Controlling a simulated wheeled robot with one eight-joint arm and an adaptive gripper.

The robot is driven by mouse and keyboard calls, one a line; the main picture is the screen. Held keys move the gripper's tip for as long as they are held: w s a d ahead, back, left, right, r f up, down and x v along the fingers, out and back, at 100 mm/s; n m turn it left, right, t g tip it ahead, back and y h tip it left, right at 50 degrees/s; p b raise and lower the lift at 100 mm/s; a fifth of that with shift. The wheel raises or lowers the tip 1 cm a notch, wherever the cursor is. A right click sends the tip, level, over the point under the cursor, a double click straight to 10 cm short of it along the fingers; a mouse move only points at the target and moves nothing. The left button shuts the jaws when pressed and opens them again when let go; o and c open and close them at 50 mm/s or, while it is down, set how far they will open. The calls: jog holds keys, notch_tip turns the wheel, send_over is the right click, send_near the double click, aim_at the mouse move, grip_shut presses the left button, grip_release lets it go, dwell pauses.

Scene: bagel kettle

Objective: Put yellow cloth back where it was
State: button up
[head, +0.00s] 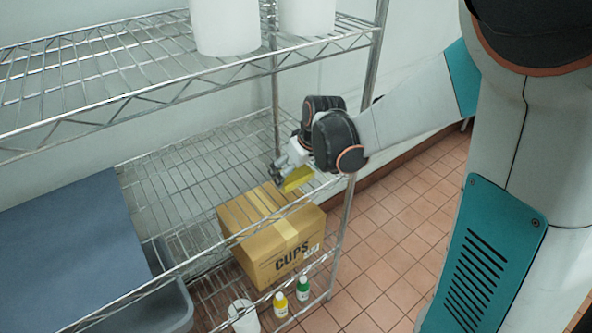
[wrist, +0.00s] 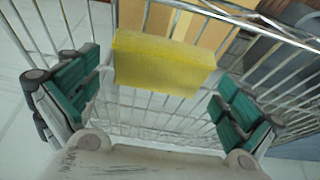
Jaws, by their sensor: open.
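The yellow cloth (head: 298,179) is a folded yellow block at the right end of the middle wire shelf (head: 185,172), near its front edge. In the wrist view the yellow cloth (wrist: 163,64) lies on the wire bars, ahead of and between my fingers. My gripper (head: 281,174) is at the shelf beside the cloth, and its fingertips are partly hidden in the head view. In the wrist view my gripper (wrist: 160,90) is open, with green finger pads on both sides apart from the cloth.
A cardboard box marked CUPS (head: 285,245) stands below the middle shelf. A yellow bottle (head: 281,304), a green-capped bottle (head: 303,288) and white cups (head: 244,316) stand beside it. White containers (head: 225,25) stand on the upper shelf. A grey bin (head: 175,312) is at lower left. Tiled floor (head: 395,235) is clear at right.

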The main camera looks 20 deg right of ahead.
jog(key=p+v, duration=0.3)
jog(key=v, duration=0.9)
jog(key=s+a+r+m+t, duration=0.1)
jog(key=s+r, duration=0.1)
jog(key=s, duration=0.6)
jog(key=s+r+m+t+h, duration=0.1)
jog(key=s+r+m, duration=0.1)
jog(key=s, duration=0.7)
jog(key=shift+s+a+m+t, duration=0.3)
jog(key=shift+a+t, duration=0.05)
jog(key=shift+t, duration=0.05)
jog(key=shift+r, duration=0.15)
